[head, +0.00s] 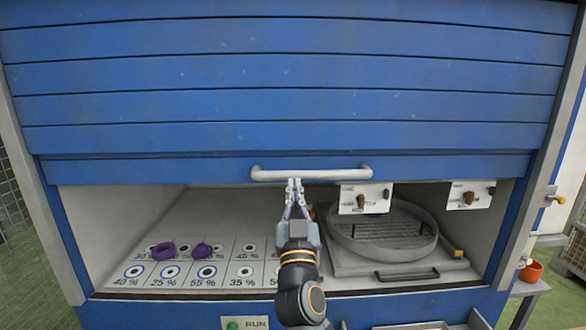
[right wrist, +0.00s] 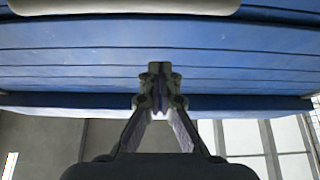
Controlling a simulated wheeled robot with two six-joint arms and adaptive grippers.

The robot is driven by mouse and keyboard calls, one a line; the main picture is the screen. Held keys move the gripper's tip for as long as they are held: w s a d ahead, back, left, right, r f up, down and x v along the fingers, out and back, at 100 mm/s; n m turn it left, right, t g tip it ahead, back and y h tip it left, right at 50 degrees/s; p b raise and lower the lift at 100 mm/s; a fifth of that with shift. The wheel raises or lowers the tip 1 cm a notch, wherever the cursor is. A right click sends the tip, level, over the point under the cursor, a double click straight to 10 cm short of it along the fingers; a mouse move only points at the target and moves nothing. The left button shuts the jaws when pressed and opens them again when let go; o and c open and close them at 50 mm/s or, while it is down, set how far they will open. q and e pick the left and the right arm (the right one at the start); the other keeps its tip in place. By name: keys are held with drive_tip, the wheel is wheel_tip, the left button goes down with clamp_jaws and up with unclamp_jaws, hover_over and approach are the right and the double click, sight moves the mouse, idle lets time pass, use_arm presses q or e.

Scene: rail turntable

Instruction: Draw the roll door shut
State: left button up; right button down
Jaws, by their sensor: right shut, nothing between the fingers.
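The blue slatted roll door (head: 290,85) hangs partly down over the cabinet opening, with open space below its bottom slat. A pale horizontal handle (head: 312,173) is fixed on the bottom slat. My right gripper (head: 294,184) is shut and empty, its fingertips just below the handle in the head view; I cannot tell whether they touch it. In the right wrist view the shut fingertips (right wrist: 159,72) show in front of the blue slats (right wrist: 240,70), and part of the pale handle (right wrist: 120,6) shows at the top edge. My left gripper is not in view.
Inside the cabinet, a round grated turntable (head: 383,236) stands at the right. Two switch plates (head: 366,198) hang below the door. An orange pot (head: 531,271) stands outside at the right.

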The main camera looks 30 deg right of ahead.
wheel_tip(320, 180, up, 5)
drive_tip(key=p, duration=0.5)
hover_over(293, 174)
drive_tip(key=s+a, duration=0.1)
drive_tip(key=s, duration=0.1)
drive_tip(key=shift+w+d+f, duration=0.1)
drive_tip(key=shift+w+f, duration=0.1)
drive_tip(key=shift+f, duration=0.9)
drive_tip(key=shift+w+f, duration=0.15)
drive_tip(key=shift+f, duration=0.95)
